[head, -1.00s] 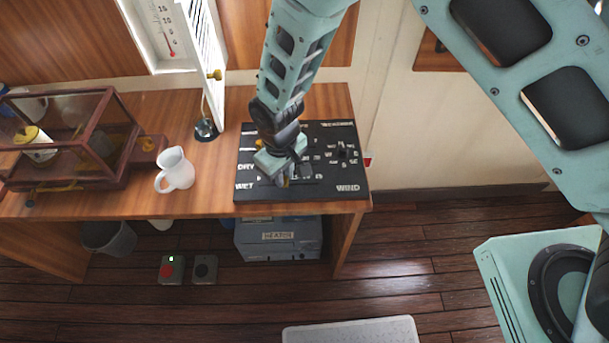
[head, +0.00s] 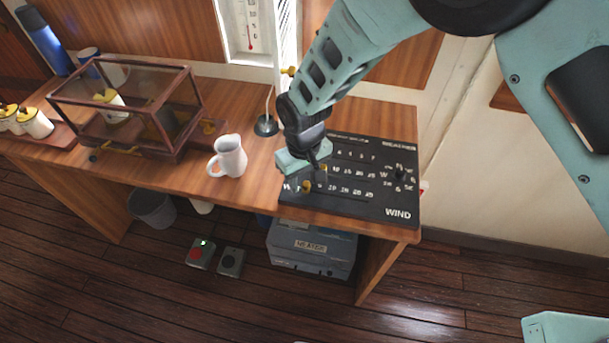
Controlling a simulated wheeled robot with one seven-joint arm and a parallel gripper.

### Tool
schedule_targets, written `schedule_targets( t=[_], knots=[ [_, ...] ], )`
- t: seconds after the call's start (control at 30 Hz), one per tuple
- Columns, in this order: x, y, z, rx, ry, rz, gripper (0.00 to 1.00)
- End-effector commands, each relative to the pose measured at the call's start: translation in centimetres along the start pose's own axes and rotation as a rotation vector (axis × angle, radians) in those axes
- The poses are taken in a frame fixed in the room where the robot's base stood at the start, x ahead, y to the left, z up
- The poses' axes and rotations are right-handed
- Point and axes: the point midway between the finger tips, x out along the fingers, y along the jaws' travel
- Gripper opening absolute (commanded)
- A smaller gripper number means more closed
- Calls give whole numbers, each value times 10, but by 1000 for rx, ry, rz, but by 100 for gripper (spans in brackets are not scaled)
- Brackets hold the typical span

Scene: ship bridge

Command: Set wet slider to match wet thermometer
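The black weather panel (head: 350,206) lies on the wooden desk, with rows of white numbers and a WIND label. A yellow slider knob (head: 308,187) shows in the lowest row near its left end. Another yellowish knob (head: 323,168) shows just above it, partly behind my gripper. My gripper (head: 309,167) points down over the panel's left end and hides the row labels there. Its fingertips are too small and dark to show whether they are open or touch a knob. A thermometer (head: 251,24) with a red bulb hangs in a white louvred box; its reading is too small to make out.
A white jug (head: 229,157) stands left of the panel, and a glass case (head: 128,108) further left. A thin stand (head: 266,125) rises behind my gripper. The panel's right part is clear.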

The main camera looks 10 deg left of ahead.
Motion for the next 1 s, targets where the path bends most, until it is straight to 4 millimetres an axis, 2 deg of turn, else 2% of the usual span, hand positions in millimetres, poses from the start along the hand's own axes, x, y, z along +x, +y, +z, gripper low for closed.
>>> schedule_targets(
  t=[0.17,0.27,0.7,0.9,1.0],
  knots=[
    [-8,0,0,0,0,0,40],
    [-22,0,-1,0,3,0,40],
    [-122,0,-1,-1,6,0,40],
    [-157,0,-1,0,3,0,40],
    [-167,0,-1,0,3,0,40]
  ],
)
